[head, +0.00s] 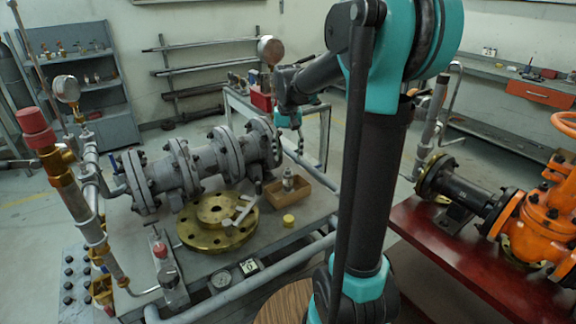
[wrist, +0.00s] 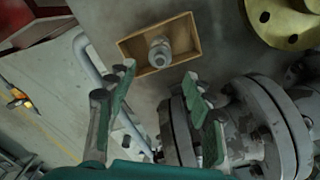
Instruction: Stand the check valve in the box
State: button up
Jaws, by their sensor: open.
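The check valve (head: 288,179) is a small grey metal fitting standing upright in the wooden box, at its left part in the head view. The wrist view shows the valve (wrist: 159,52) from above, inside the box walls. The box (head: 318,193) is a shallow open wooden tray on the grey bench; it also shows in the wrist view (wrist: 187,25). My gripper (wrist: 158,76) is open and empty, its two green-padded fingers apart with the valve beyond them, not touching it. In the head view my gripper (head: 291,130) is above and behind the box, partly hidden by the pipe assembly.
A grey flanged pipe assembly (head: 205,158) stands left of the box, close to my gripper's finger in the wrist view. A brass flange (head: 195,232) and a small yellow cap (head: 289,220) lie in front. A red table (head: 430,235) with orange valve stands right.

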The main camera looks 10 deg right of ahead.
jog(key=shift+r, duration=0.75)
jog(key=s+d+f+n+t, duration=0.1)
jog(key=s+f+t, duration=0.1)
jog(key=s+f, duration=0.5)
jog(key=s+d+f+n+t, duration=0.1)
jog(key=s+d+f+t, duration=0.1)
jog(key=s+f, duration=0.6)
jog(key=s, duration=0.6)
jog(key=shift+s+f, duration=0.25)
jog(key=shift+s, duration=0.05)
